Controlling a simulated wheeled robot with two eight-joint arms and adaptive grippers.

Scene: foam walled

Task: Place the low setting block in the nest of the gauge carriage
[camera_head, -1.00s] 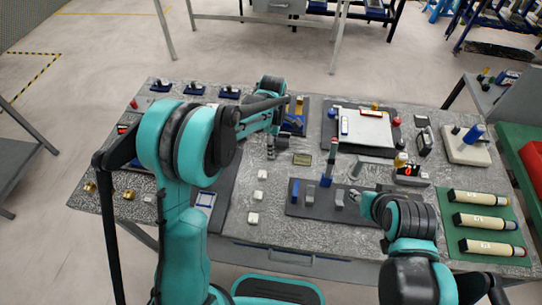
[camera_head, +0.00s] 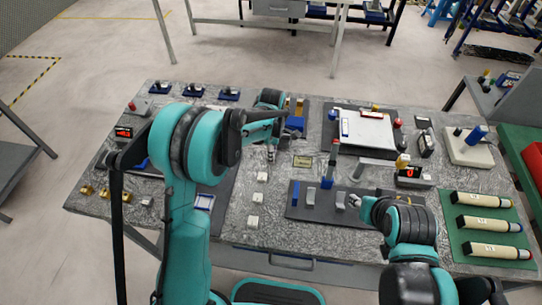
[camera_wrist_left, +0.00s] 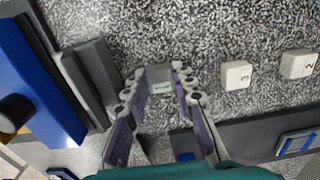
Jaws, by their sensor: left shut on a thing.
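My left gripper (camera_head: 271,156) points down over the speckled table, left of the small brass plate. In the left wrist view its fingers (camera_wrist_left: 162,90) are shut on a small grey block with a pale label (camera_wrist_left: 161,87), seemingly the low setting block. The block is too small to make out in the head view. A blue body (camera_head: 295,123) on a dark base, likely the gauge carriage, stands just behind the gripper. The wrist view shows its blue side (camera_wrist_left: 40,75) at the left, apart from the held block; I cannot make out its nest. My right gripper (camera_head: 356,201) is near the dark tray; its jaws are unclear.
White numbered tiles (camera_head: 263,177) lie in front of my left gripper. A white plate (camera_head: 368,128) lies back right.

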